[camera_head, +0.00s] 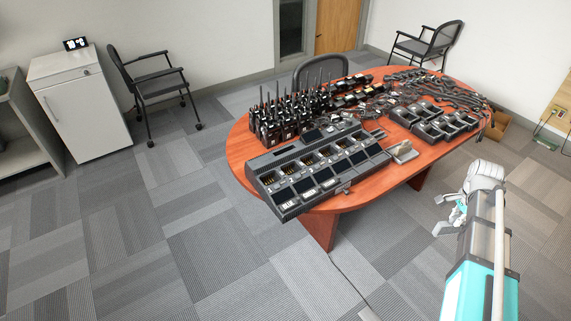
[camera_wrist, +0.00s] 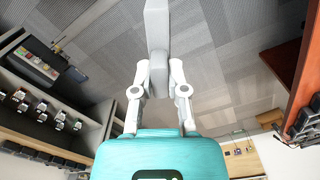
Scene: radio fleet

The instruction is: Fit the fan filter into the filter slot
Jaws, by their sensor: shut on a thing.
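My gripper (camera_wrist: 159,76) is shut on a long, plain grey block (camera_wrist: 157,30), which I take to be the fan filter. The block sticks out beyond the fingertips to the top edge of the wrist view, with a narrower part between the fingers. In the head view my gripper (camera_head: 446,214) is off the table's right front side, over the carpet. The block cannot be made out clearly there. I cannot pick out the filter slot in either view.
A white cabinet (camera_head: 80,105) and a chair (camera_head: 150,80) stand at the left.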

